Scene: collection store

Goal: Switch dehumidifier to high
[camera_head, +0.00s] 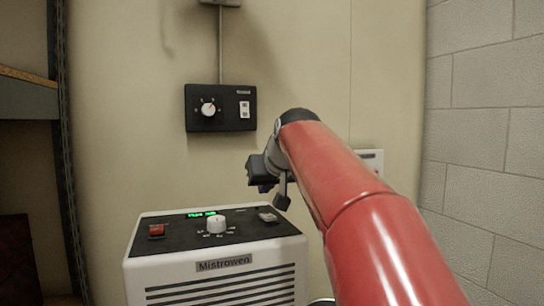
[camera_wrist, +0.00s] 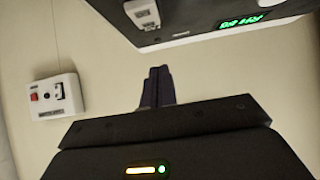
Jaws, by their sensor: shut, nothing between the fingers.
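The dehumidifier seems to be the white unit labelled Mistrowen (camera_head: 137,262), at the bottom of the head view. Its dark top panel has a red switch (camera_head: 156,230), a green lit display (camera_head: 201,214), a white dial (camera_head: 216,225) and a pale rocker (camera_head: 267,215). The dial's marks are too small to read. My gripper (camera_head: 275,196) is above the panel's right rear side, apart from the dial. Its fingers (camera_wrist: 157,86) are together and empty in the wrist view. That view shows part of the panel with the display (camera_wrist: 243,21) and the rocker (camera_wrist: 143,13).
A black wall box (camera_head: 221,122) with a white dial and a rocker hangs above the unit. A white wall box (camera_head: 371,160), partly behind my arm, also shows in the wrist view (camera_wrist: 55,97). Shelving (camera_head: 62,150) stands left; a block wall (camera_head: 487,130) is right.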

